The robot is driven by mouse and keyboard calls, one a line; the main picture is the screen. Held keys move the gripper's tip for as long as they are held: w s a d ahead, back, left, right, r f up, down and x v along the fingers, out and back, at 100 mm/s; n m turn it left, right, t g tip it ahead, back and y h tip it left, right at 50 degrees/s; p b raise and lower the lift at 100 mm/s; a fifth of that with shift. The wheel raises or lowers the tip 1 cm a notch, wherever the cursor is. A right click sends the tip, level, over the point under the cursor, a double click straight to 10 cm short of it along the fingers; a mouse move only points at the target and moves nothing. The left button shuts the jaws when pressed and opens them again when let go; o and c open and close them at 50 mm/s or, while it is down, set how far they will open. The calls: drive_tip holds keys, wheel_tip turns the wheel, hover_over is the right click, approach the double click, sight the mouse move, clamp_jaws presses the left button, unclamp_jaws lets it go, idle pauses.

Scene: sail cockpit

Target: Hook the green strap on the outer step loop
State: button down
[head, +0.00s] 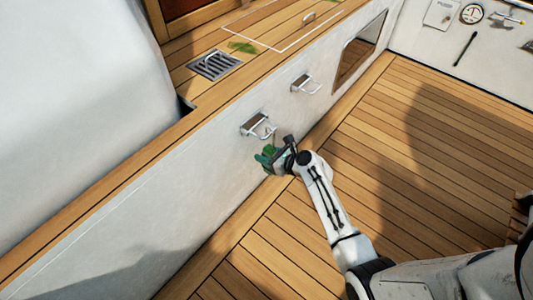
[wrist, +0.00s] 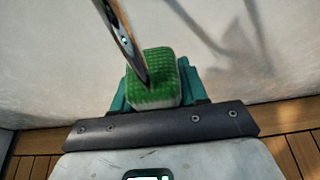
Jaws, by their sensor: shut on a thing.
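My gripper (head: 268,158) is low beside the white cockpit wall, just below the nearer metal step loop (head: 262,130). In the wrist view its teal fingers (wrist: 152,88) are shut on a green ribbed piece (wrist: 150,75), which I take for the green strap. A curved metal bar (wrist: 120,40) runs from the top of that view down to the green piece; I cannot tell whether it belongs to the strap or the step. A second step loop (head: 306,85) is on the same wall, farther up the picture. Whether the strap touches the nearer loop is unclear.
The white wall (head: 190,195) has a wooden ledge on top with a metal drain grate (head: 214,64). A dark window-like recess (head: 360,50) is farther along the wall. The teak floor (head: 400,160) on the right is mostly clear. A panel with a gauge (head: 472,13) is at the far end.

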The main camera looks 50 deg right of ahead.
drive_tip(key=shift+f, duration=0.15)
drive_tip(key=c, duration=0.5)
unclamp_jaws()
drive_tip(key=p+v, duration=0.5)
drive_tip(key=v, duration=0.5)
drive_tip(key=shift+s, duration=0.35)
